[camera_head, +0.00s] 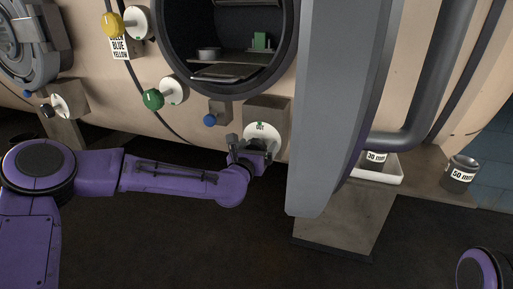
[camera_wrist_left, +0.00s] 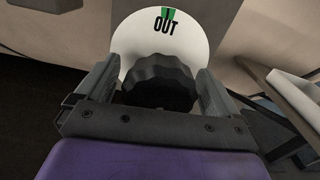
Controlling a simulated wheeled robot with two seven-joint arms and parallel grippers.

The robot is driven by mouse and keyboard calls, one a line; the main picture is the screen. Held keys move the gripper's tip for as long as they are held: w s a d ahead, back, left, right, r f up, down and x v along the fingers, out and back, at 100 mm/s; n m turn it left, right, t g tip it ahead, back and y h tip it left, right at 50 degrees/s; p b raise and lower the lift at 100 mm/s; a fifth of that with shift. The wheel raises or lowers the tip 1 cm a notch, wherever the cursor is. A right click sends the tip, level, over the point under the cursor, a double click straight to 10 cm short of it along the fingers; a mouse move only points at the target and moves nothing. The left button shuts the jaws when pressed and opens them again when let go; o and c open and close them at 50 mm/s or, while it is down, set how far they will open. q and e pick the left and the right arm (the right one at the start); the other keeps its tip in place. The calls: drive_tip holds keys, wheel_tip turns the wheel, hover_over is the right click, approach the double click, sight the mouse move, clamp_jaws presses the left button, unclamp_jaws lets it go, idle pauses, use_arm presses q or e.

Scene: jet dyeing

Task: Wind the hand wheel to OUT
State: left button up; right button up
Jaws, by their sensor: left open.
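The hand wheel (camera_wrist_left: 158,82) is a dark, ridged knob in front of a white round dial (camera_wrist_left: 190,38). The dial carries the word OUT and a green mark at its top. In the head view the dial (camera_head: 268,133) sits on a box low on the machine, and the wheel is mostly hidden by my gripper. My left gripper (camera_head: 254,146) is at the wheel; in the left wrist view its two fingers (camera_wrist_left: 156,95) stand open on either side of it. I cannot tell whether they touch it. My right gripper is not in view.
A grey open door (camera_head: 335,110) stands just right of the dial. Left of it are a blue knob (camera_head: 210,120), a green knob (camera_head: 153,98) and a yellow knob (camera_head: 113,25).

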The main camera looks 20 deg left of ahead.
use_arm(q)
drive_tip(key=c, duration=1)
drive_tip(key=shift+o, duration=0.2)
